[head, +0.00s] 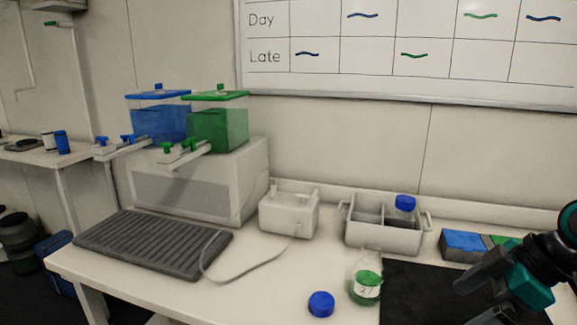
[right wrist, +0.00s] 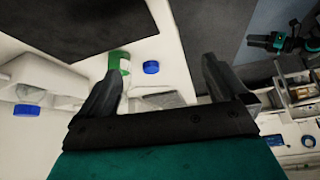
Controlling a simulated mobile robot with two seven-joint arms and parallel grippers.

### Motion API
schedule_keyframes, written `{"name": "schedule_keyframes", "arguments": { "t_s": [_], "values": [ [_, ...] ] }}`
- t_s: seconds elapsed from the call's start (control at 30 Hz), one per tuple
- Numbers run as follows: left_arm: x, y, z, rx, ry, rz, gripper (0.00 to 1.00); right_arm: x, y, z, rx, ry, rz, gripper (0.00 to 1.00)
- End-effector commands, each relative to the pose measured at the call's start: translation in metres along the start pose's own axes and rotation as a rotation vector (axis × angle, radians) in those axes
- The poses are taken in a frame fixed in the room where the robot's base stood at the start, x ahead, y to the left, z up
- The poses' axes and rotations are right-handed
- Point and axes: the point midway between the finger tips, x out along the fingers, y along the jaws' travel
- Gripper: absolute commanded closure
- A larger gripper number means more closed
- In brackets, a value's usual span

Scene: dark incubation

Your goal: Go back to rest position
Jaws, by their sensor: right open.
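My right gripper (head: 474,272) is at the lower right of the head view, above the dark mat (head: 412,292). In the right wrist view its two fingers (right wrist: 158,88) stand wide apart with nothing between them, so it is open and empty. A small black and teal part at the upper right of the right wrist view (right wrist: 275,42) looks like my left arm's end; its jaws are too small to read. The left gripper does not show in the head view.
An open bottle of green liquid (head: 366,284) stands by the mat, with a blue cap (head: 321,304) left of it. Behind are a grey caddy (head: 383,235) holding a blue-capped bottle, a white device (head: 289,216), and blue (head: 160,123) and green (head: 218,128) tanks on a white box.

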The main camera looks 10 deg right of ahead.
Motion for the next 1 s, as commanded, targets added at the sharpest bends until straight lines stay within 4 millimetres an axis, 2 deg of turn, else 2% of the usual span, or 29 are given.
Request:
{"name": "schedule_keyframes", "arguments": {
  "t_s": [0.03,0.27,0.5,0.7,0.87,1.0],
  "values": [
    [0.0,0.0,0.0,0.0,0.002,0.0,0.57,0.019,-0.015,0.001,-0.027,-0.008,-0.056,0.0],
    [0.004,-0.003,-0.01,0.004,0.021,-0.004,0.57,0.079,-0.066,0.006,-0.154,-0.056,-0.195,0.0],
    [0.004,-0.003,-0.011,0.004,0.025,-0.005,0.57,0.141,-0.127,0.005,-0.258,-0.06,-0.262,0.0],
    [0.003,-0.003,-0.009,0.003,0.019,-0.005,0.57,0.177,-0.163,-0.005,-0.239,-0.034,-0.203,0.0],
    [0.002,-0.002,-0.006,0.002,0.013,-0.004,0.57,0.193,-0.178,-0.01,-0.127,-0.025,-0.101,0.0],
    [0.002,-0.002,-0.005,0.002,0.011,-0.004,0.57,0.199,-0.181,-0.006,0.039,-0.041,0.011,0.0]
  ]
}}
